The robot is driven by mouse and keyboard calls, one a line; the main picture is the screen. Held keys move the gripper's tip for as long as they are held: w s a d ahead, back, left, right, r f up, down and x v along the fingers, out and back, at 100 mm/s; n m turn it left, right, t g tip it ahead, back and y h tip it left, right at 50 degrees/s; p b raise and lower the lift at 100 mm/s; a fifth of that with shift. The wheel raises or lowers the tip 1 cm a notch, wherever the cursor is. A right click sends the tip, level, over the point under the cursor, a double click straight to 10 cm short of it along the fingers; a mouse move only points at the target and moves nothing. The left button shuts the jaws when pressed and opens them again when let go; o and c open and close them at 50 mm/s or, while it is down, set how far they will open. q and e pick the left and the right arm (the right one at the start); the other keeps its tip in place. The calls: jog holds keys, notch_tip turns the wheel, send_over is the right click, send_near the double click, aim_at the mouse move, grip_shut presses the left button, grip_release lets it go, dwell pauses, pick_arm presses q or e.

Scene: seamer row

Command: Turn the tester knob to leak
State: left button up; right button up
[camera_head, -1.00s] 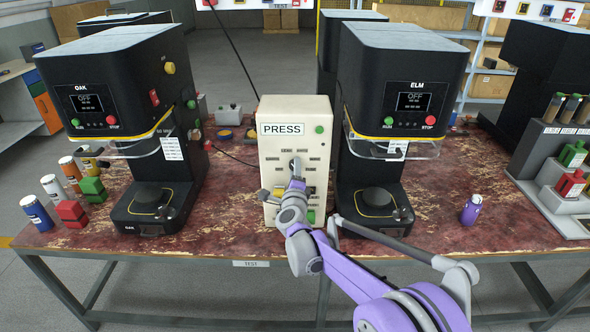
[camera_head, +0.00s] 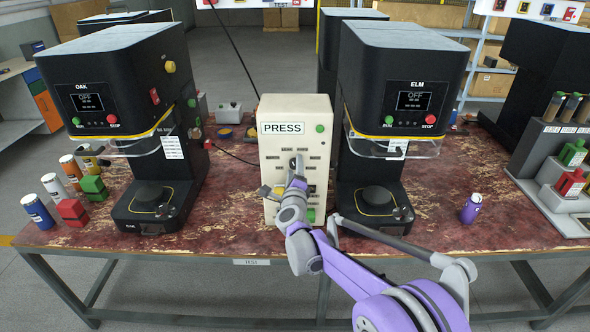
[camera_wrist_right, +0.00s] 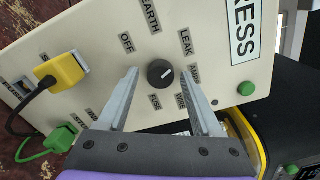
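The tester (camera_head: 291,112) is a cream box labelled PRESS, standing on the table between two black machines. Its round black knob (camera_wrist_right: 160,73) shows in the right wrist view with OFF, EARTH, LEAK (camera_wrist_right: 186,42), AMPS, WIRE and FUSE labels around it. The knob's white mark points right and slightly up in that view, roughly between LEAK and AMPS. My right gripper (camera_wrist_right: 160,72) is open, with one finger on each side of the knob and visible gaps. In the head view my right gripper (camera_head: 297,178) covers part of the panel. My left gripper is not in view.
The OAK machine (camera_head: 115,75) stands left of the tester and the ELM machine (camera_head: 405,70) close on its right. A yellow plug (camera_wrist_right: 62,70) and a green plug (camera_wrist_right: 60,142) sit on the panel. A purple can (camera_head: 471,209) stands at the right on the table.

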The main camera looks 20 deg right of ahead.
jog(key=shift+s, duration=0.1)
jog(key=b+v, duration=0.1)
jog(key=v, duration=0.9)
jog(key=shift+s, duration=0.3)
jog(key=shift+a, duration=0.1)
jog(key=s+a+r+n+g+y+p, duration=0.1)
jog(key=s+a+n+g+y+p, duration=0.2)
jog(key=s+n, duration=0.45)
jog(key=s+a+n+g+y, duration=0.1)
jog(key=s+a+n+y, duration=0.2)
jog(key=s+n+y, duration=0.45)
jog(key=s+d+f+n+g+h, duration=0.1)
jog(key=s+d+f+n+g, duration=0.1)
jog(key=s, duration=0.4)
jog(key=s+d+f+n+g+h+p, duration=0.1)
jog(key=s+d+f+n+g+h, duration=0.1)
jog(key=s, duration=0.5)
jog(key=s+d+f+n+g+h+p, duration=0.1)
jog(key=s+d+f+n+g+h, duration=0.1)
jog(key=s+f+n+g, duration=0.2)
jog(key=s+f+n, duration=0.2)
jog(key=s+n, duration=0.1)
jog(key=shift+d, duration=0.2)
